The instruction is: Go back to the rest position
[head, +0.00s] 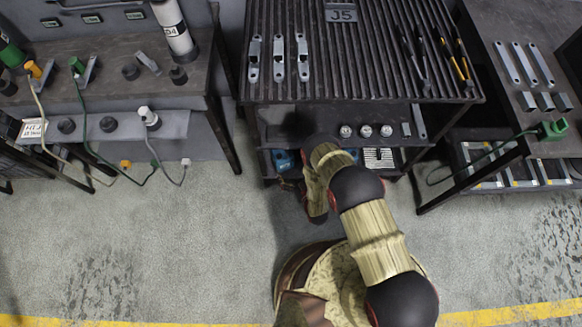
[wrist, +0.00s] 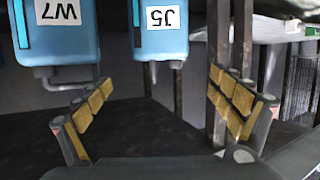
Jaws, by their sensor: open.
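My gripper (wrist: 163,122) is open and empty in the wrist view, its yellow-padded fingers spread wide. Two blue units lie beyond the fingers: one labelled W7 (wrist: 62,55) on the left and one labelled J5 (wrist: 158,45) near the middle. Their labels appear upside down. Neither unit is between the pads as far as I can tell. In the head view my arm reaches forward from the base to the front of the middle table, and the gripper itself is hidden there by the arm and the table.
A left bench (head: 110,80) carries cabled tools. A right table (head: 510,60) holds metal plates. Bare floor (head: 130,235) lies at the front left.

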